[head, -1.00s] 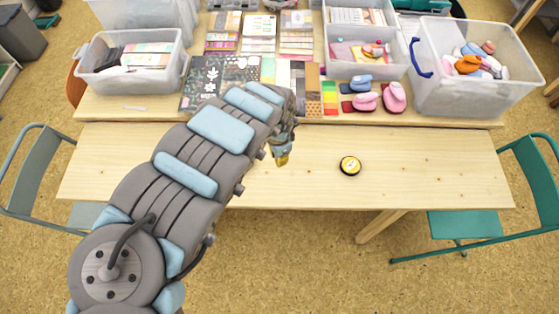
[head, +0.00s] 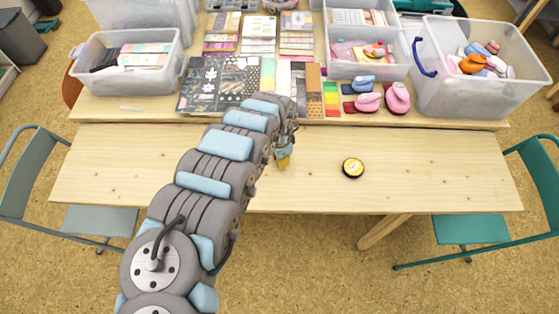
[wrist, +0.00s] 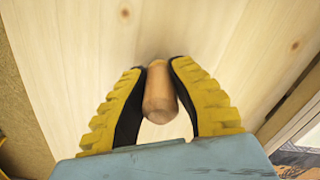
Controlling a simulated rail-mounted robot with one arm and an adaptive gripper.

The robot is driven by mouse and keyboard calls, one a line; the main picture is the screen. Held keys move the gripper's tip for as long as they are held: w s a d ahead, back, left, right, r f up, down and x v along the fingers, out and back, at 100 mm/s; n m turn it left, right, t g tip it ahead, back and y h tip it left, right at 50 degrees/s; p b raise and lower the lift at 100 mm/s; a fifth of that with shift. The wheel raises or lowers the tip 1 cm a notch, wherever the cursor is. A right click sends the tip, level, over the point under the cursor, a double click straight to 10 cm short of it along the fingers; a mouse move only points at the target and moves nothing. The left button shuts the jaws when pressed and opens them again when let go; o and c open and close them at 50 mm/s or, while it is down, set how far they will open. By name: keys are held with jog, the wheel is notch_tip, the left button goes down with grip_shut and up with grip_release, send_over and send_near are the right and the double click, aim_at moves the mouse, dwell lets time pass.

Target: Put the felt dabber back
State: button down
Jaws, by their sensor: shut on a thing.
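My gripper (wrist: 159,92) is shut on the felt dabber (wrist: 160,95), a smooth wooden handle with a rounded end, in the wrist view. The yellow ridged fingers with dark inner pads touch it on both sides. Its far end is hidden from this angle. In the head view my gripper (head: 284,160) is over the front wooden table, left of a small round inkpad (head: 353,168). The inkpad is black-rimmed with a yellow top and lies on the table. The dabber cannot be made out clearly in the head view.
The front table (head: 430,170) is otherwise bare. The raised shelf behind it holds pink punches (head: 397,98), paper packs, a patterned sheet (head: 215,85) and clear bins (head: 130,62), (head: 475,75). Teal chairs (head: 480,225) stand at both ends.

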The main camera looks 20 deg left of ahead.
jog(key=shift+f, duration=0.4)
jog(key=c, duration=1.1)
grip_release()
jog(key=shift+o, duration=0.2)
notch_tip(320, 180, up, 12)
jog(key=p, duration=0.3)
jog(key=shift+r, duration=0.15)
